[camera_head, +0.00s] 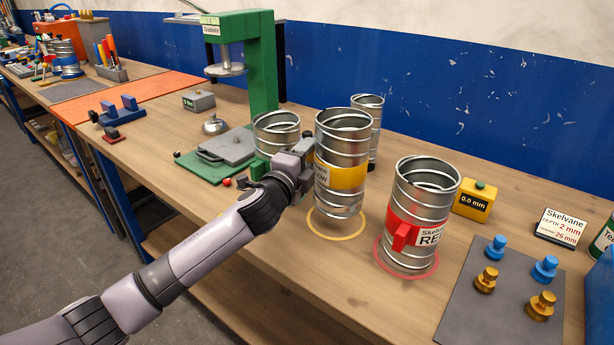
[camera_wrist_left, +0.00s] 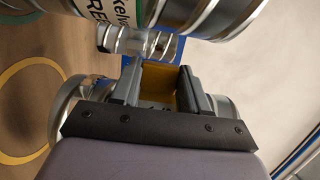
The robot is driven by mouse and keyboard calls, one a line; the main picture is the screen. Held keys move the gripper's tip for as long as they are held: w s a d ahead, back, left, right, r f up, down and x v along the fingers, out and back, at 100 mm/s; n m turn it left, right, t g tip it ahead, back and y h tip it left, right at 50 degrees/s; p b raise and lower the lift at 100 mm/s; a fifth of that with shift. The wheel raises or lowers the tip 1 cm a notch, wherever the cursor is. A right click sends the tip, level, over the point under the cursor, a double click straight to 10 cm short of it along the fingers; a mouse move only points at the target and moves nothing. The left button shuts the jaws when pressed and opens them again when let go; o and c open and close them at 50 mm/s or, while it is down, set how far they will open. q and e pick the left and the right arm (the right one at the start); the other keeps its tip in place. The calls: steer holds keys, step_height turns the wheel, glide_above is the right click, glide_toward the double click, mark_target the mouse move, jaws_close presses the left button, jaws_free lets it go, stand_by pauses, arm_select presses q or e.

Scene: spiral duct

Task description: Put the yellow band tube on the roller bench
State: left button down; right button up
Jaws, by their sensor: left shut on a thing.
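The yellow band tube (camera_head: 342,145) is a ribbed silver metal tube, upright, in the head view. My left gripper (camera_head: 306,168) is at its left side, shut on its yellow tab. That tab (camera_wrist_left: 158,82) shows between the fingers in the left wrist view. The tube appears slightly above the yellow ring (camera_head: 337,233) marked on the bench top. A low blue stand with two raised ends (camera_head: 120,110) sits farther left; I cannot tell whether it is the roller bench. My right gripper is out of view.
The red band tube (camera_head: 420,205) stands close to the right, with two more tubes (camera_head: 275,140) (camera_head: 368,110) behind. A green press (camera_head: 262,70) and a green plate (camera_head: 215,155) stand to the left. An orange mat (camera_head: 130,98) lies beyond. Blue and brass knobs (camera_head: 541,303) sit at right.

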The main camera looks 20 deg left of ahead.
arm_select(q)
steer(key=shift+f+b, duration=0.5)
steer(key=shift+f, duration=1.75)
steer(key=shift+f, duration=0.15)
steer(key=c, duration=0.6)
jaws_free()
steer(key=shift+f, duration=0.1)
steer(key=shift+o, duration=0.2)
steer(key=s+a, duration=0.1)
steer(key=s, duration=1.1)
steer(key=shift+a+r, duration=0.2)
steer(key=shift+a, duration=0.1)
